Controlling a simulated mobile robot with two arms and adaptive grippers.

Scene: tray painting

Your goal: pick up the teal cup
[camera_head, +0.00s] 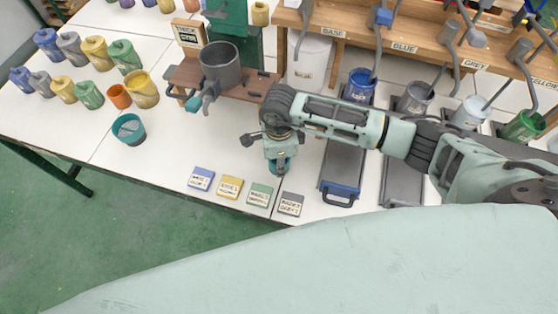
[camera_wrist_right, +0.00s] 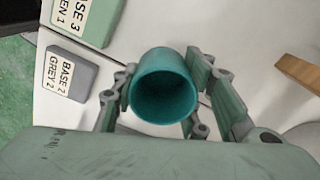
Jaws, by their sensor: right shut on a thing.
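My right gripper (camera_head: 278,160) reaches in from the right over the front of the white table. In the right wrist view its fingers stand on both sides of a teal cup (camera_wrist_right: 163,88) and are shut on it. The cup's round open mouth faces the wrist camera, and its inside looks empty. In the head view this cup is mostly hidden by the gripper. I cannot tell whether it touches the table. My left gripper is not in view.
Blue (camera_head: 201,179), yellow (camera_head: 230,187), green (camera_head: 260,195) and grey (camera_head: 291,204) recipe cards lie along the front edge. A grey pot (camera_head: 220,66) stands behind, left of the gripper. Several paint jars (camera_head: 94,50) stand far left.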

